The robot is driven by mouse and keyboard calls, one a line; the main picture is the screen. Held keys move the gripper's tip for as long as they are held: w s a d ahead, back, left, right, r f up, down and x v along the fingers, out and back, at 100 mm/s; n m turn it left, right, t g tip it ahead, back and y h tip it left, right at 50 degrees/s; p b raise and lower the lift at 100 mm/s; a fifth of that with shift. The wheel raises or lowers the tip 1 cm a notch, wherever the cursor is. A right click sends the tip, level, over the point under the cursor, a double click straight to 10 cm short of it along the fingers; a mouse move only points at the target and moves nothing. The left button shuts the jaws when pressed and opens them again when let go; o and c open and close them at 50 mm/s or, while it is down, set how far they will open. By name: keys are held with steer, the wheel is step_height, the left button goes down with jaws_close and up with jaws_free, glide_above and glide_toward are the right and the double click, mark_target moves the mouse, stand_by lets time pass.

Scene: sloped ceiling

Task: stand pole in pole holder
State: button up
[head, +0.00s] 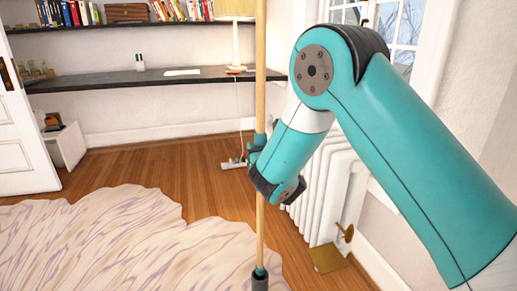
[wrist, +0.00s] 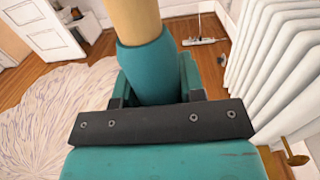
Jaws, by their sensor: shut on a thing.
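The long wooden pole (head: 261,205) stands about upright in the head view, running from the top edge to near the bottom edge. It has a teal sleeve that also shows in the wrist view (wrist: 146,68). My gripper (head: 258,145) is shut on the pole at this sleeve. The pole's low end meets a dark grey cylinder (head: 260,281) with a bit of teal at its top, cut by the frame's bottom edge. I cannot tell whether this is the pole's own foot or the pole holder. No other pole holder is clear in view.
A white radiator (head: 325,190) with a brass valve (head: 345,233) stands close right of my gripper. A brass-coloured plate (head: 328,258) lies by it. A pale rug (head: 110,240) covers the left floor. A dark shelf desk (head: 170,77) runs along the back wall, with wood floor before it.

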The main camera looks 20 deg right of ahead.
steer(key=shift+f, duration=0.2)
steer(key=b, duration=0.5)
glide_above(261, 222)
steer(key=w, duration=0.3)
steer(key=shift+s+f, duration=0.2)
steer(key=shift+f, duration=2.8)
steer(key=shift+f+b, duration=3.65)
steer(key=shift+f, duration=0.85)
step_height(261, 222, down, 9)
steer(key=b, duration=0.7)
steer(key=shift+b, duration=0.4)
steer(key=o, duration=1.2)
steer(key=shift+f, duration=0.1)
